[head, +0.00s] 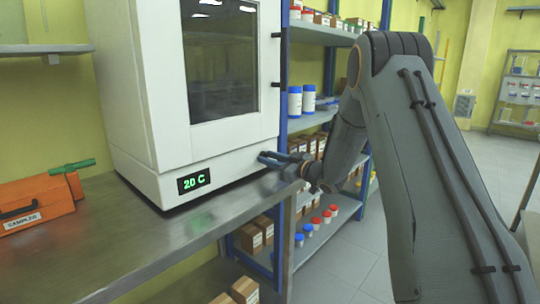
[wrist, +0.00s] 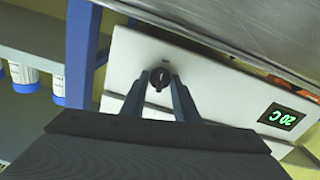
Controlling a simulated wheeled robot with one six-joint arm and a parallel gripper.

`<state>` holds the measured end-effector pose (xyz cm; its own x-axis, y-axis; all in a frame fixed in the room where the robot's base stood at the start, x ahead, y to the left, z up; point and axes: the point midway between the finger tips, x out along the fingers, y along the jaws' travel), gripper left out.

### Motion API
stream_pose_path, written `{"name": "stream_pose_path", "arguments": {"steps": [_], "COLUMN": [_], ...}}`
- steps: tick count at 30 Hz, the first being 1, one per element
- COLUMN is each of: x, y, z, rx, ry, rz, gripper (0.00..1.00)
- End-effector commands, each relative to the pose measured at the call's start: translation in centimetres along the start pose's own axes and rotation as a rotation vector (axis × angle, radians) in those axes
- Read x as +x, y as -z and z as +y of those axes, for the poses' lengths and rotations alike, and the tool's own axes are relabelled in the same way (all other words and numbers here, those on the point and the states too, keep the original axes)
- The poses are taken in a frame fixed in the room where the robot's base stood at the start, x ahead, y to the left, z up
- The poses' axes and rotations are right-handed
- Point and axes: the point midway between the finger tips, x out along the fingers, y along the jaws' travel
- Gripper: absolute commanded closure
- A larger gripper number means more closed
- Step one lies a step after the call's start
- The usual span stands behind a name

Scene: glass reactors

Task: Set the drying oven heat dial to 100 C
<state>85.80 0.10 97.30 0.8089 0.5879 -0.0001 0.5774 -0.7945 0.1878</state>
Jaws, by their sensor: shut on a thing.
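The white drying oven (head: 165,95) stands on a metal bench, its door with a dark window shut. Its green display (head: 194,181) reads 20 C; the display also shows, turned over, in the wrist view (wrist: 282,117). The black heat dial (wrist: 160,78) is on the lower front panel, to the left of the display in the wrist view. My gripper (head: 268,157) reaches the lower right of the oven front. In the wrist view its two fingers (wrist: 158,88) are shut on the dial, one on each side. In the head view the dial is hidden by my gripper.
The metal bench (head: 110,240) has an orange case (head: 35,203) labelled SAMPLER at the left. A blue-framed shelf (head: 283,100) with bottles, jars and boxes stands close behind and right of my gripper. Open floor (head: 480,160) lies at the right.

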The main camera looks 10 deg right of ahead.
Motion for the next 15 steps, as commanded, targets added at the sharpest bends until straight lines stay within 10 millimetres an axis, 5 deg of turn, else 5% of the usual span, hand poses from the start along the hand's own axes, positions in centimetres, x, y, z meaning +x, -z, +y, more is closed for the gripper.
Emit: {"name": "stream_pose_path", "arguments": {"steps": [15], "x": [-0.03], "y": [-0.08], "z": [-0.02], "rx": [0.185], "ry": [-0.001], "rz": [-0.001], "gripper": [0.95]}}
